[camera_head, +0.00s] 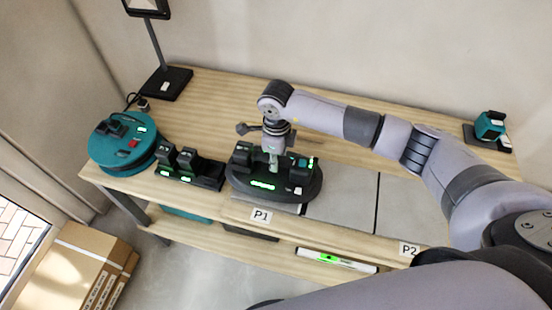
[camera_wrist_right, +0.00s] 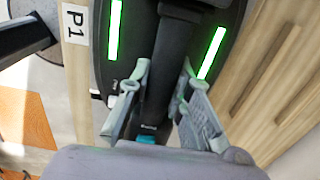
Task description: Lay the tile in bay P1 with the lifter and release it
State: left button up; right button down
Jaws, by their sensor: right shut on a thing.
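The lifter (camera_head: 310,190) is a dark oval device with lit green strips, at the front of the workbench behind the P1 label (camera_head: 261,215). My right gripper (camera_head: 273,160) is above it, shut on its handle. In the right wrist view, the two fingers (camera_wrist_right: 160,108) flank the dark handle (camera_wrist_right: 160,75), with green strips on both sides and the P1 label (camera_wrist_right: 75,25) at the upper left. A grey strip (camera_head: 288,207) shows at the lifter's front edge; I cannot tell whether it is tile or bay floor. My left gripper is out of view.
Grey slabs (camera_head: 342,207) lie to the right, toward the P2 label (camera_head: 409,250). Left of the lifter are a black stand with upright devices (camera_head: 190,168) and a round teal machine (camera_head: 123,145). A teal device (camera_head: 490,126) stands at the far right. A level (camera_head: 336,260) lies on the lower shelf.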

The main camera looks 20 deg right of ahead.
jog(key=shift+r, duration=0.1)
jog(key=c, duration=1.4)
grip_release()
jog(key=shift+s+f, duration=0.15)
jog(key=shift+f, duration=0.1)
notch_tip(320, 180, up, 12)
jog(key=shift+r, duration=0.2)
